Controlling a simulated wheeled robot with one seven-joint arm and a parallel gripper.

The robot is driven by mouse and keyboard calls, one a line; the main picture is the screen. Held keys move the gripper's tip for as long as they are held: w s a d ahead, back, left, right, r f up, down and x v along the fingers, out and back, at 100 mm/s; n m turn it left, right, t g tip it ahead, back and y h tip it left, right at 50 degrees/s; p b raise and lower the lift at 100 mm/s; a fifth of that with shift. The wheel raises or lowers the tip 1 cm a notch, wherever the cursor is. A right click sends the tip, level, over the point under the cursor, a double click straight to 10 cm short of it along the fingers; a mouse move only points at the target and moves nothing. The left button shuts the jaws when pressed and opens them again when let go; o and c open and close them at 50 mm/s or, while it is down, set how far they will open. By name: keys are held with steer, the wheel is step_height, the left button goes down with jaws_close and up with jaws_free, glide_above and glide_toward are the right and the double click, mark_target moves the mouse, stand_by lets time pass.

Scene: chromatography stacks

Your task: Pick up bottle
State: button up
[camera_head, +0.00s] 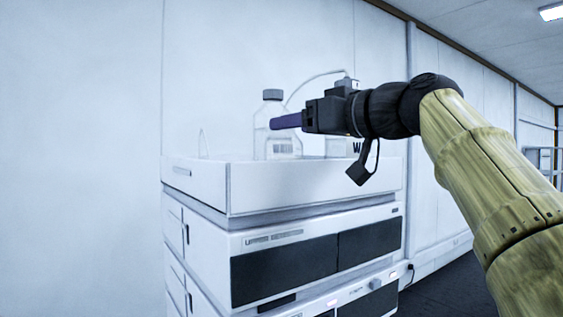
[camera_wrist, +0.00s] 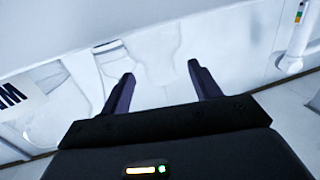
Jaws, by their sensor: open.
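A clear bottle (camera_head: 283,147) with a grey cap and a white label stands upright in the white top tray of the instrument stack in the head view. My gripper (camera_head: 273,122) is level with the bottle's upper body, and its purple finger overlaps the bottle there. In the wrist view my gripper (camera_wrist: 161,70) is open, with its two fingers spread apart. A pale, see-through shape, likely the bottle (camera_wrist: 162,48), shows between and beyond the fingertips. I cannot tell whether the fingers touch it.
The tray's raised white rim (camera_head: 300,186) runs below my gripper. Another clear container (camera_wrist: 82,78) stands left of the fingers in the wrist view, near a sign with dark letters (camera_wrist: 12,97). A thin tube (camera_head: 312,80) arcs behind the bottle. A white wall (camera_head: 230,60) closes the back.

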mark_target(288, 132)
steer(key=p+x, duration=0.2)
steer(key=x, duration=0.1)
steer(key=shift+r, duration=0.15)
steer(key=shift+w+a+p, duration=0.3)
steer(key=shift+w+p, duration=0.05)
steer(key=shift+w, duration=0.15)
steer(key=shift+s+a, duration=0.1)
steer(key=shift+s, duration=0.1)
steer(key=shift+w+f, duration=0.1)
steer(key=shift+f, duration=0.15)
jaws_close()
